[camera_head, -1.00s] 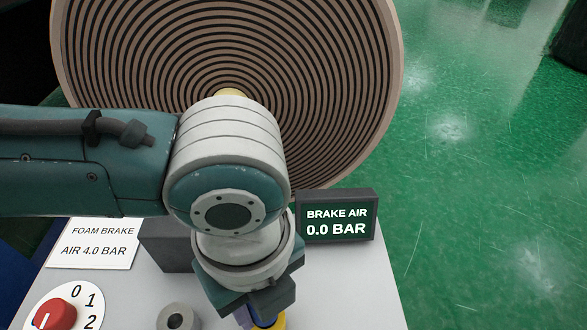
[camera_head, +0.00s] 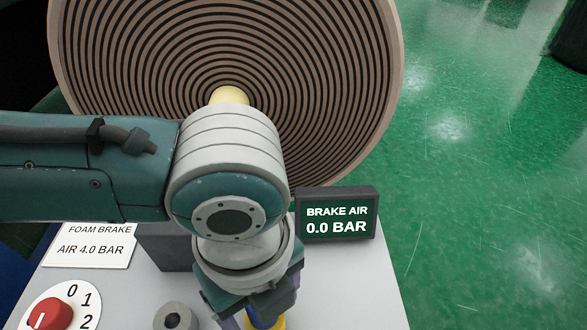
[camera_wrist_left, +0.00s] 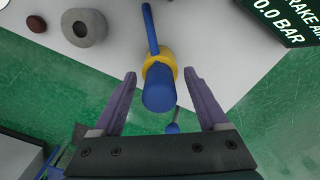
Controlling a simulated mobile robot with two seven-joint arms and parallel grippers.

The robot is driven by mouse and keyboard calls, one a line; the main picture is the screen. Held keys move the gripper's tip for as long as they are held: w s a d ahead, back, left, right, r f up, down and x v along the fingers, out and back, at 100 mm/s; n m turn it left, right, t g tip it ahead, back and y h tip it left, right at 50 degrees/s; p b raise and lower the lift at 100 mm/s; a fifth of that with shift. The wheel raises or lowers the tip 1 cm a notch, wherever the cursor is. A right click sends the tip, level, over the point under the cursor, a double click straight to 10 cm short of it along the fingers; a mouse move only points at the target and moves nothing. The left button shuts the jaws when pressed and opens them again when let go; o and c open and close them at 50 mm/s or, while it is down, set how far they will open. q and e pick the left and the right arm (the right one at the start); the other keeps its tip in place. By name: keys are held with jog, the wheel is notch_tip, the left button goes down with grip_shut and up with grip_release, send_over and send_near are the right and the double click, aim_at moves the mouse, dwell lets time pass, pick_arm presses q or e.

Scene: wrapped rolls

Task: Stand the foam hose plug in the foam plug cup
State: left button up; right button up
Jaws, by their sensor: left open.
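The foam hose plug (camera_wrist_left: 158,88) is a blue cylinder with a yellow collar and a blue hose running from it, seen in the left wrist view. Its blue and yellow also show at the bottom edge of the head view (camera_head: 266,322), partly hidden by my wrist. My left gripper (camera_wrist_left: 162,80) is open, with one purple finger on each side of the plug and gaps between. A grey round piece with a dark hole, apparently the foam plug cup (camera_wrist_left: 84,27), stands apart from the plug; the head view shows it at the bottom (camera_head: 176,319). My right gripper is not visible.
The pale panel carries a brake air display (camera_head: 337,213) reading 0.0 BAR, a foam brake label (camera_head: 90,246) and a red knob (camera_head: 52,315). A large wrapped roll (camera_head: 340,80) stands behind. Green floor (camera_head: 480,200) lies open to the right.

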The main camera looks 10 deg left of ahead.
pick_arm(q)
notch_tip(320, 180, up, 10)
jog(key=shift+f+p, duration=0.1)
jog(key=shift+p, duration=0.85)
